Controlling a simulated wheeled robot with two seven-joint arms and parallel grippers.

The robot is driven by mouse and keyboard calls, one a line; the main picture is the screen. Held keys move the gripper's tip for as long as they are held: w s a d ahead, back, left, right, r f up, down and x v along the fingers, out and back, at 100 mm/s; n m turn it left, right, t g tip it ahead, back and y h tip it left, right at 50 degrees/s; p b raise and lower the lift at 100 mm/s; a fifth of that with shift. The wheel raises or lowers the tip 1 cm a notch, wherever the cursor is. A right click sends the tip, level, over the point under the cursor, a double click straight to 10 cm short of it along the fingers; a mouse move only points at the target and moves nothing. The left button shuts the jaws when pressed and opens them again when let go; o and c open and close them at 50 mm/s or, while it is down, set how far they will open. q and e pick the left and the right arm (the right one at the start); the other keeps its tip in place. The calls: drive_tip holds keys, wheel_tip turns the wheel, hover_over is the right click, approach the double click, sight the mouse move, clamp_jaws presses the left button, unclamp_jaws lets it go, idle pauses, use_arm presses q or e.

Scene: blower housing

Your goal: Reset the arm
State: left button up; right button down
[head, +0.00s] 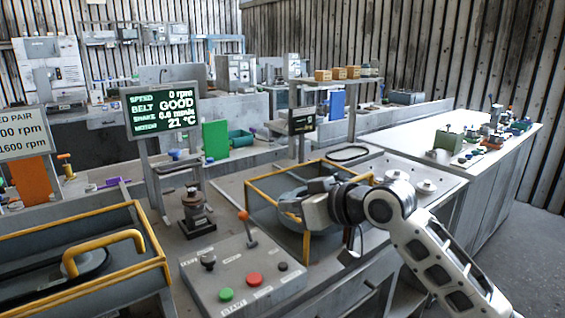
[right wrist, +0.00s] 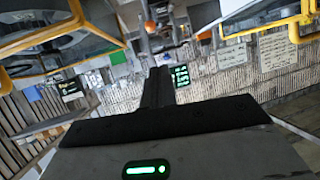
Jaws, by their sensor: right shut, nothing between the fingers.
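My right arm (head: 430,245) comes in from the lower right of the head view. Its right gripper (head: 290,206) is at the yellow-railed frame (head: 272,175) around the grey round housing, overlapping it in the picture. Whether it touches the frame or housing I cannot tell. In the right wrist view the dark fingers (right wrist: 160,84) are together with nothing between them. My left gripper is in neither view.
A control panel (head: 243,272) with green and red buttons and an orange-tipped lever stands left of the gripper. Behind it is a display screen (head: 162,110) reading 0 rpm and GOOD. Another yellow-railed guard (head: 105,215) is at left. A white-topped bench (head: 400,130) is at right.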

drive_tip(key=s+d+f+m+g+h, duration=0.1)
drive_tip(key=s+d+f+h, duration=0.1)
drive_tip(key=s+f, duration=0.6)
drive_tip(key=s+d+f+m+g+h, duration=0.1)
drive_tip(key=s+d+f+h, duration=0.1)
drive_tip(key=s+f, duration=0.55)
drive_tip(key=s+d+f+m+g+h, duration=0.25)
drive_tip(key=s+d+f, duration=0.25)
drive_tip(key=s+d, duration=0.3)
drive_tip(key=s+d+f+m+g+h, duration=0.1)
drive_tip(key=s+d+f+m+h, duration=0.3)
drive_tip(key=s, duration=0.7)
drive_tip(key=w+a+f+n+t+y, duration=0.2)
drive_tip(key=w+f+t, duration=0.4)
drive_tip(key=f, duration=0.3)
drive_tip(key=shift+a+f+n+y, duration=0.2)
drive_tip(key=shift+a+n+y, duration=0.15)
drive_tip(key=shift+a+y, duration=0.55)
drive_tip(key=shift+a+t+h, duration=0.2)
drive_tip(key=shift+t+h, duration=0.05)
